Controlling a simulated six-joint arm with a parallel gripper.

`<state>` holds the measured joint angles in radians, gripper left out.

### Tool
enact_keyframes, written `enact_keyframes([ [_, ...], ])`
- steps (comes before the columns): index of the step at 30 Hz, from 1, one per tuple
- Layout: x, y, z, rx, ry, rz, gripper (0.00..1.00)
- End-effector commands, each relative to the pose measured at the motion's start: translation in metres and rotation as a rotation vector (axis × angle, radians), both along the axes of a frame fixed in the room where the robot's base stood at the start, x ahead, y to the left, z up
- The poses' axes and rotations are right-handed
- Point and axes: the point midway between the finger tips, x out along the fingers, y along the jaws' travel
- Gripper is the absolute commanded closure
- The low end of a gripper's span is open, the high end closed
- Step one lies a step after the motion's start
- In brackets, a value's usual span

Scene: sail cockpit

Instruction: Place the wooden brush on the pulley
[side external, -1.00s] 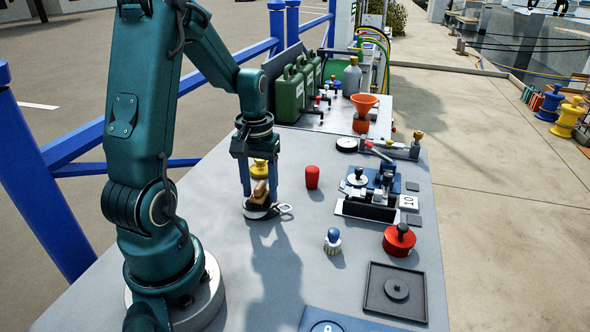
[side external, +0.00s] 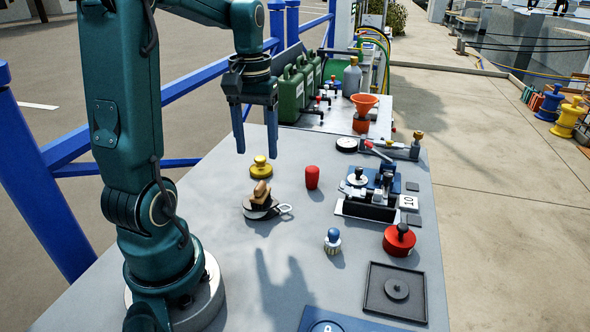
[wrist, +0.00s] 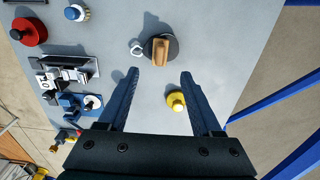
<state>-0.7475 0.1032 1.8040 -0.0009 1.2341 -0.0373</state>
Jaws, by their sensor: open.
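The wooden brush (side external: 261,192) rests on the dark, round pulley (side external: 250,213), which lies on the grey table with its metal eye pointing right. The brush also shows in the wrist view (wrist: 160,51), lying across the pulley's disc (wrist: 173,48). My gripper (side external: 257,146) is open and empty, raised above the table behind the brush and apart from it. In the wrist view its two fingers (wrist: 159,74) are spread wide, with the brush and pulley beyond the tips.
A yellow knobbed piece (side external: 261,168) stands just behind the brush. A red cylinder (side external: 312,177) and a blue-topped piece (side external: 333,240) stand to the right. A clamp fixture (side external: 372,199), a red knobbed disc (side external: 399,240) and a dark tray (side external: 394,292) are farther right. The front-left tabletop is clear.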

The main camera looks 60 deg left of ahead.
Motion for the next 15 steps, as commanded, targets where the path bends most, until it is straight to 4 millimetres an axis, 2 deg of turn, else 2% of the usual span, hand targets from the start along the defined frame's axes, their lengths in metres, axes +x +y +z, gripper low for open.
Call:
enact_keyframes([
  [3, 0.0, 0.0, 0.012, 0.001, -0.001, 0.0, 0.34],
  [8, 0.001, -0.007, 0.021, 0.011, -0.012, -0.026, 0.34],
  [11, 0.003, -0.028, 0.026, 0.04, -0.049, -0.106, 0.34],
  [15, -0.001, -0.077, 0.031, 0.106, -0.151, -0.299, 0.34],
])
